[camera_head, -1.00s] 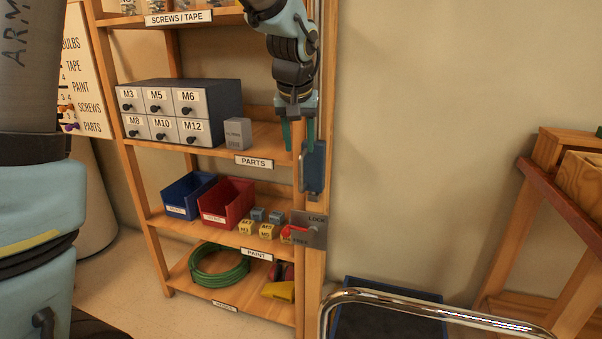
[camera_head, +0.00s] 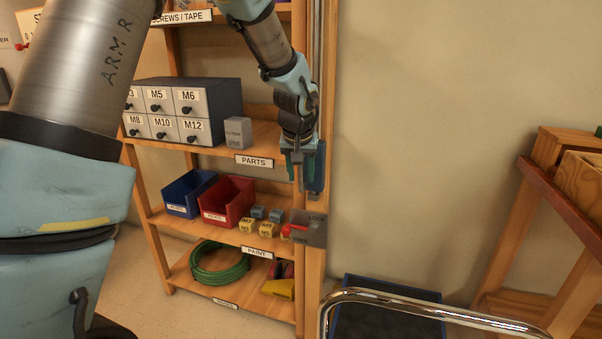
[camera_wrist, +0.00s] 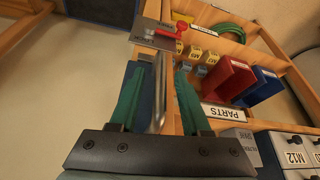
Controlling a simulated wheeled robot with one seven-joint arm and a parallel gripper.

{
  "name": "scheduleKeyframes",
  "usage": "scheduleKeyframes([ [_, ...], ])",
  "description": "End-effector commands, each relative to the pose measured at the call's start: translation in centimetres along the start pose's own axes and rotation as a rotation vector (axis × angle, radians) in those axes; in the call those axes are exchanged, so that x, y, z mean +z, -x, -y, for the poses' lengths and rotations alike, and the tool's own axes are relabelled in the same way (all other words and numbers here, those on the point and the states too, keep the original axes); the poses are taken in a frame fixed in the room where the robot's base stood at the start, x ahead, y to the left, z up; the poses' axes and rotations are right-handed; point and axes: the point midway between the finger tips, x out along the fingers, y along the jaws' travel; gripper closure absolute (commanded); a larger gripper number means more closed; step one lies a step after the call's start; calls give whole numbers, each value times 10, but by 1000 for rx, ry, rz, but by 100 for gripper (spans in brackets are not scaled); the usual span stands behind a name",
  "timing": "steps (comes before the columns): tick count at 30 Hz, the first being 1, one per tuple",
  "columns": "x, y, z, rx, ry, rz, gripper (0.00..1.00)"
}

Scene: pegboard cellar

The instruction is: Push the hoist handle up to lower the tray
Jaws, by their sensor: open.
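The hoist's blue plate (camera_head: 317,182) is fixed on the shelf's front right post, partly hidden behind my gripper. In the wrist view a grey metal bar (camera_wrist: 158,95), which looks like the hoist handle, runs along the blue plate (camera_wrist: 141,88). My gripper (camera_head: 297,176) points down in front of the plate. Its green fingers are open, with the bar between them in the wrist view (camera_wrist: 158,70); contact cannot be told. Below is a grey lock plate (camera_head: 313,231) with a red lever (camera_head: 293,231). A dark tray (camera_head: 390,318) with a blue rim shows at the bottom.
The wooden shelf holds a drawer cabinet (camera_head: 185,110), a blue bin (camera_head: 186,195), a red bin (camera_head: 228,202), small labelled cubes and a green hose (camera_head: 218,263). A chrome rail (camera_head: 440,306) crosses the lower right. The wall right of the post is bare.

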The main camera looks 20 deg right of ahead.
Motion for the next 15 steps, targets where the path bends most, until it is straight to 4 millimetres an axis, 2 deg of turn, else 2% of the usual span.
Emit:
scheduleKeyframes([
  [2,0,0,0,0,0,0,53],
  [15,0,0,0,0,0,1,100],
])
